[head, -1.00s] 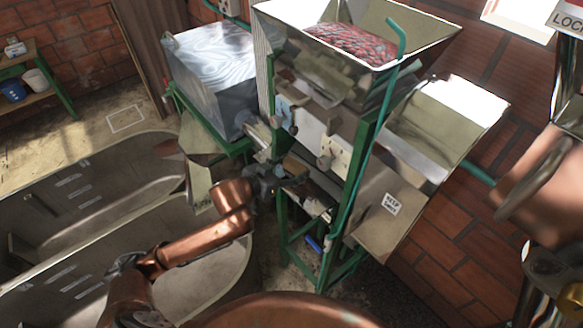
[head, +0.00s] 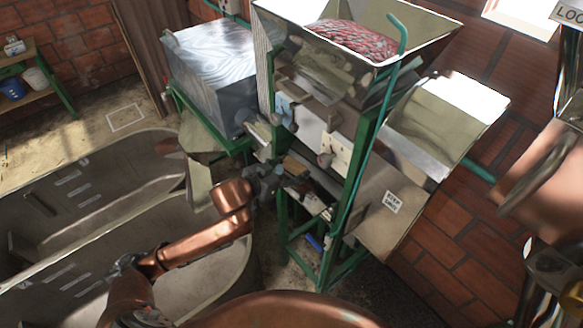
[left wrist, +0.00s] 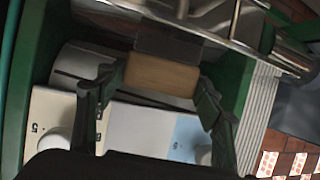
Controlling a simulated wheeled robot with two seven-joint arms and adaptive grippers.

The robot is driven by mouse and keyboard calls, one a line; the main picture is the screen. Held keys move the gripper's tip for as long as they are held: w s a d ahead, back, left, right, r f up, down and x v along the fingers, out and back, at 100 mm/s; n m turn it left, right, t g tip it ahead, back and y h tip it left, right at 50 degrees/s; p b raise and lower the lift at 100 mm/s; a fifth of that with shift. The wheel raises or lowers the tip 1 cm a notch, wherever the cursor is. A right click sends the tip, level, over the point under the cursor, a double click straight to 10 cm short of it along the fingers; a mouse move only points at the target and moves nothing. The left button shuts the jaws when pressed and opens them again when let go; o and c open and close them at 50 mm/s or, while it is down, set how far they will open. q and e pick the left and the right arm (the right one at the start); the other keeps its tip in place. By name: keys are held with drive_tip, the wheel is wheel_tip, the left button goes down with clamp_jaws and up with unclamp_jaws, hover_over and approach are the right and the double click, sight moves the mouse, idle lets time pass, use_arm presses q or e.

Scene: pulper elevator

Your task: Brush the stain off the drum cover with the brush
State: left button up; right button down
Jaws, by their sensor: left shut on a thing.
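My left gripper (head: 268,182) reaches in to the front of the green-framed pulper. In the left wrist view its two dark fingers (left wrist: 160,95) are closed on either side of a brush (left wrist: 163,75) with a light wooden block, whose wood also shows small in the head view (head: 294,165). Beyond the brush, a pale curved surface, seemingly the drum cover (left wrist: 85,62), shows partly. The brush and fingers hide part of it; I cannot tell whether the brush touches it. I cannot make out the stain. My right gripper is out of view.
A cream panel with knobs (left wrist: 50,115) and a pale blue plate (left wrist: 187,140) lie close to the fingers. The hopper (head: 410,45) holds red cherries. A teal pipe (head: 372,130) runs down the pulper's right side. Metal tanks (head: 215,265) stand at left.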

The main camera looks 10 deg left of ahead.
use_arm(q)
drive_tip(key=shift+s+d+p, duration=0.35)
drive_tip(key=shift+s+d, duration=0.35)
drive_tip(key=shift+d, duration=0.25)
drive_tip(key=shift+s+d, duration=0.55)
drive_tip(key=shift+d, duration=0.15)
drive_tip(key=shift+s+d+f+p, duration=0.1)
drive_tip(key=shift+s+d+p, duration=0.3)
drive_tip(key=shift+d, duration=0.1)
drive_tip(key=shift+s+d, duration=0.2)
drive_tip(key=shift+d, duration=0.05)
